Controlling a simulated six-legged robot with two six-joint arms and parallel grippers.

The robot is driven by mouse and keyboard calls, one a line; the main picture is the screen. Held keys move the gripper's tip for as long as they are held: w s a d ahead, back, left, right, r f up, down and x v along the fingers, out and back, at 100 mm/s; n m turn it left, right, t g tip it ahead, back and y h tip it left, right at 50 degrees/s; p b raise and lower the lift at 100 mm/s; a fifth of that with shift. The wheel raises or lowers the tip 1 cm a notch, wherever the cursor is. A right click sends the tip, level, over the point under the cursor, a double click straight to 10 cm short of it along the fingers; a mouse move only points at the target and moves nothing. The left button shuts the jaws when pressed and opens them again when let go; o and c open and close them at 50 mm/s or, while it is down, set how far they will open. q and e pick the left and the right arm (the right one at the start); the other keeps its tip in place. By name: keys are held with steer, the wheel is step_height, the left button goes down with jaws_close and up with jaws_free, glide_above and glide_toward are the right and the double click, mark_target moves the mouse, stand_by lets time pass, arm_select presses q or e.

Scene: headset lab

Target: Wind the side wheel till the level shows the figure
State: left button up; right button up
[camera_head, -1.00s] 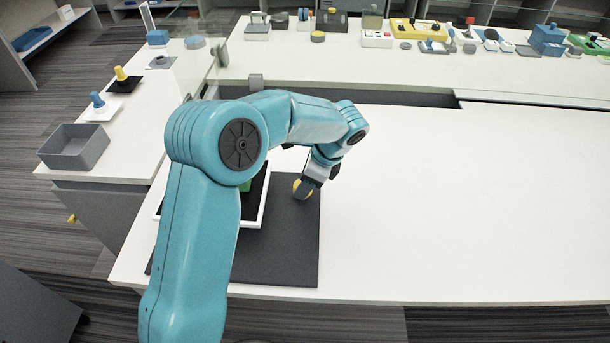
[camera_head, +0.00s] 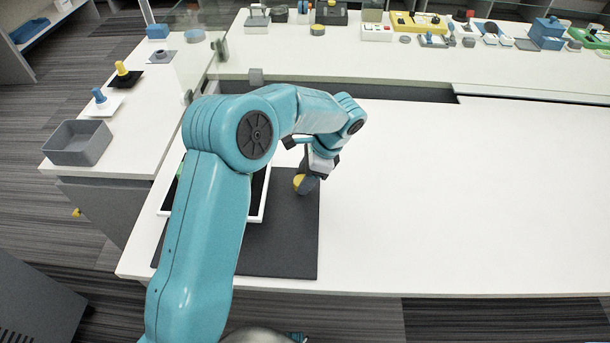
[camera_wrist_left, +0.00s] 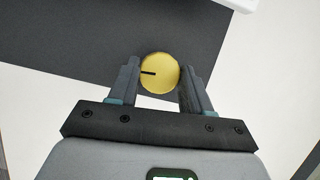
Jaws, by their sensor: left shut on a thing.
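A yellow round wheel (camera_wrist_left: 160,73) with a dark line mark shows in the left wrist view, between the two fingers of my left gripper (camera_wrist_left: 155,80). In the head view the wheel (camera_head: 298,181) shows beside my left gripper (camera_head: 307,182), over the right part of a dark grey mat (camera_head: 290,242). My left gripper is shut on the wheel. A white-framed dark panel (camera_head: 257,196) lies on the mat, mostly hidden behind my left arm, with a bit of green at its left. I cannot read a level or a figure. My right gripper is not in view.
The white table (camera_head: 460,210) is clear to the right of the mat. A grey bin (camera_head: 78,143) and blue and yellow knobs stand on the left counter. Several small devices line the back counter. A clear screen (camera_head: 190,65) stands at the back left.

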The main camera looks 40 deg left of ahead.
arm_select(q)
steer(key=o, duration=1.1)
steer(key=shift+c, duration=0.2)
steer(key=p+v, duration=0.2)
steer(key=v, duration=1.4)
steer(key=shift+r+p, duration=0.2)
steer(key=shift+p, duration=0.15)
